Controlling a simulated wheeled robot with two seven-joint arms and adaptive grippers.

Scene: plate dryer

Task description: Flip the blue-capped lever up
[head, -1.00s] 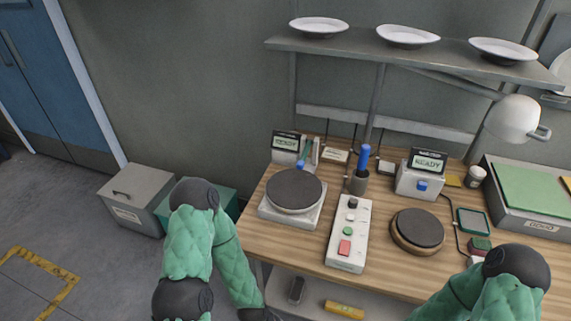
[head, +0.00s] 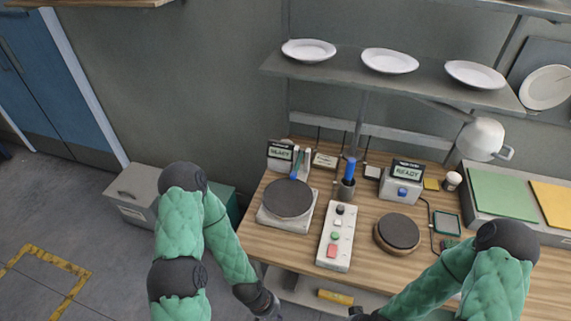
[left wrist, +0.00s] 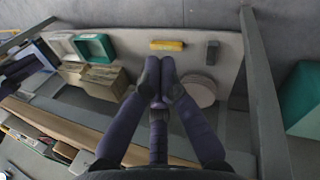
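My right gripper is below the head view.
A round plate on a scale (head: 287,198), a button box (head: 337,238) and a dark round pad (head: 398,232) occupy the bench. A shelf (head: 430,90) with white plates hangs above. A yellow object (left wrist: 168,45) lies on the lower shelf.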

